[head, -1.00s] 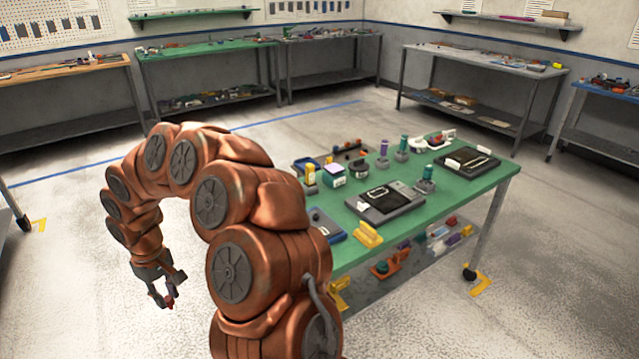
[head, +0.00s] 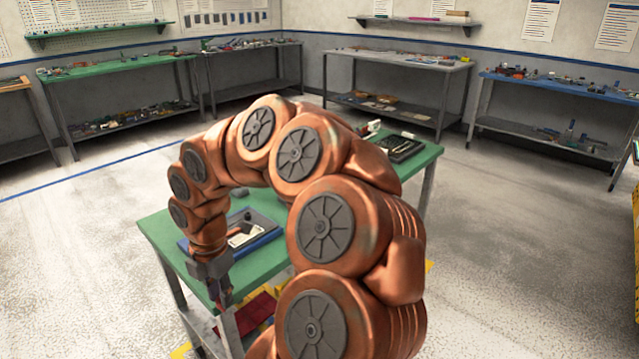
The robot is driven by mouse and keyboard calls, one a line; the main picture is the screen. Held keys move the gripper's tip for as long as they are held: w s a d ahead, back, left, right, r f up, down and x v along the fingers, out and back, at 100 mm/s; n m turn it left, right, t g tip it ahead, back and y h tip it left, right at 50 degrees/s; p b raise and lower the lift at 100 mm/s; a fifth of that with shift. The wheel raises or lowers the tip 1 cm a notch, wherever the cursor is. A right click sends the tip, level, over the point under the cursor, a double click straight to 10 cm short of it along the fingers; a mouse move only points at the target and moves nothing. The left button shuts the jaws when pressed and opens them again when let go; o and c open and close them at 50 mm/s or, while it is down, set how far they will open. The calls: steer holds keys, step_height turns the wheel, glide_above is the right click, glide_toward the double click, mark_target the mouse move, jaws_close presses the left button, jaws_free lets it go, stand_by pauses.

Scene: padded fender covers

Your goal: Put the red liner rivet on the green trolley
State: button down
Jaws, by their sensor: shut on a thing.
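My gripper (head: 222,292) hangs pointing down at the front left edge of the green trolley (head: 160,232), seen from above. It is shut on a small red piece, the red liner rivet (head: 227,298), which shows only as a sliver between the fingers. I cannot tell whether the rivet is over the green top or just outside its edge. My arm hides much of the middle and right of the trolley top.
A blue tray (head: 272,236) with dark and pale items lies right of my gripper. A black case (head: 400,147) sits at the trolley's far end. The green top's left corner is bare. Red and yellow things (head: 256,314) show below. Benches line the walls.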

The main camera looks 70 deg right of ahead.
steer(key=s+d+n+b, duration=0.1)
steer(key=s+n, duration=0.2)
steer(key=s, duration=0.2)
steer(key=w+d+p, duration=0.1)
steer(key=w+d, duration=0.2)
steer(key=w, duration=0.1)
steer(key=w+d+f+p, duration=0.1)
steer(key=w+d, duration=0.2)
steer(key=w, duration=0.1)
steer(key=w+d+f+p, duration=0.1)
steer(key=w+d, duration=0.2)
steer(key=w, duration=0.2)
steer(key=shift+f, duration=0.1)
steer(key=shift+w+d+f+p, duration=0.1)
steer(key=shift+f+p, duration=0.45)
steer(key=shift+f, duration=1.2)
steer(key=shift+f, duration=0.1)
steer(key=c, duration=1)
jaws_free()
steer(key=shift+o, duration=0.2)
